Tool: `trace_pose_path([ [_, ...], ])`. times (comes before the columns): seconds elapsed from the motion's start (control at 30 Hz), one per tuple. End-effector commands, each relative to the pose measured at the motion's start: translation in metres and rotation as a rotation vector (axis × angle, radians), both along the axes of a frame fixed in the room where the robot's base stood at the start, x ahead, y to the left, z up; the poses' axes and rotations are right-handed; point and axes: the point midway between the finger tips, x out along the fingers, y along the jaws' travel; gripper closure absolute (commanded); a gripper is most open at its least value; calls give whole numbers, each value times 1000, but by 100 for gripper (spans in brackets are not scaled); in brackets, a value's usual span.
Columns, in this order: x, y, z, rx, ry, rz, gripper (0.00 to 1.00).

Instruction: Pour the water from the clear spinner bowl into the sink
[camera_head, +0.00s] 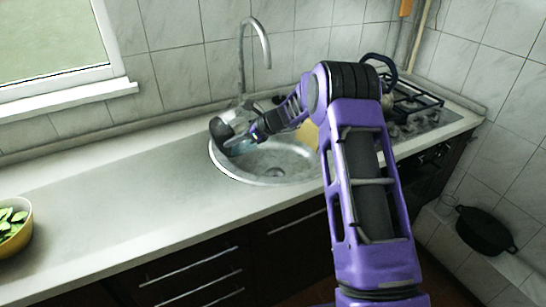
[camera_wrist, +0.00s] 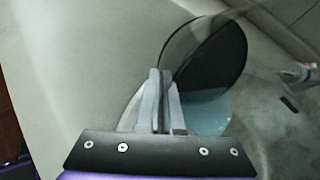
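The clear spinner bowl (camera_head: 222,130) is tilted at the left side of the round metal sink (camera_head: 285,160), below the tap. Bluish water shows low in it. In the wrist view the bowl (camera_wrist: 215,55) appears as a dark see-through round shape, with pale blue water (camera_wrist: 208,112) towards its lower side. My gripper (camera_head: 246,138) reaches in from the right; in the wrist view its fingers (camera_wrist: 160,85) are close together at the bowl's rim and appear shut on it. I cannot tell whether the bowl touches the sink edge or whether water is flowing out.
The curved tap (camera_head: 243,60) rises behind the sink close to the bowl. A gas hob (camera_head: 415,115) is to the right. A yellow bowl of greens (camera_head: 14,232) stands at far left. The counter (camera_head: 130,205) between is clear. A black pot (camera_head: 485,230) is low at right.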

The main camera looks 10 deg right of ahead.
Motion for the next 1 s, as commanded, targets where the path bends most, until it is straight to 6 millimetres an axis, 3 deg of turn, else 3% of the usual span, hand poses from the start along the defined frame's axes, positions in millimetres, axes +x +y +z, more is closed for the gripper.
trace_pose_path([
  [1.0, -1, -9, 9, 135, -32, 0, 100],
])
